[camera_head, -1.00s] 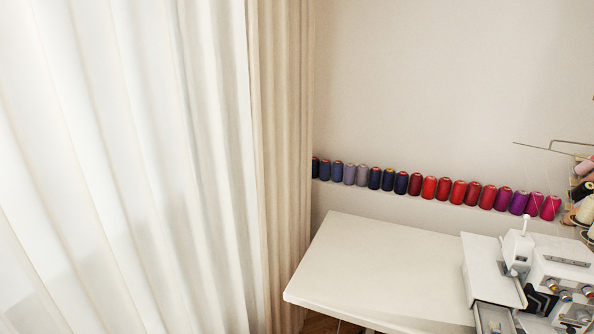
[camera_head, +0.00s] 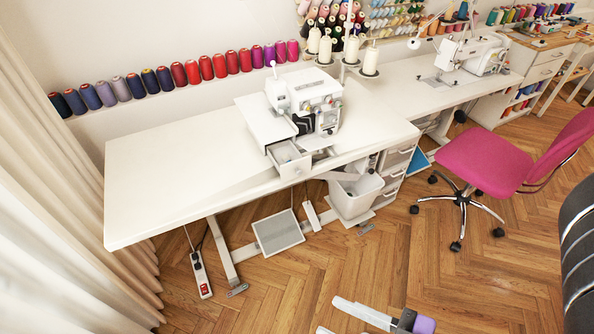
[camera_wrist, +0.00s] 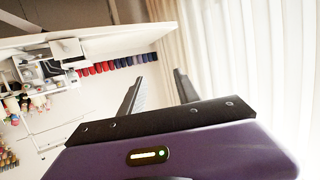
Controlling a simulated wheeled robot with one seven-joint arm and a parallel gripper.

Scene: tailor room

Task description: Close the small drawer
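The small drawer (camera_head: 289,158) is pulled out toward the front of the table, below the white overlock sewing machine (camera_head: 304,100). Its open top shows a pale inside. My gripper (camera_wrist: 158,76) is in the wrist view with its two dark fingers apart and nothing between them. The fingers are clear of the drawer and the table. The sewing machine (camera_wrist: 35,70) also shows at the left of the wrist view, turned sideways.
The white table (camera_head: 180,185) has a wide bare area left of the machine. A white bin (camera_head: 356,194) stands below the table, beside a stack of drawers (camera_head: 395,172). A pink chair (camera_head: 500,160) is at the right. Thread spools (camera_head: 192,72) line the wall. Wooden floor lies in front.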

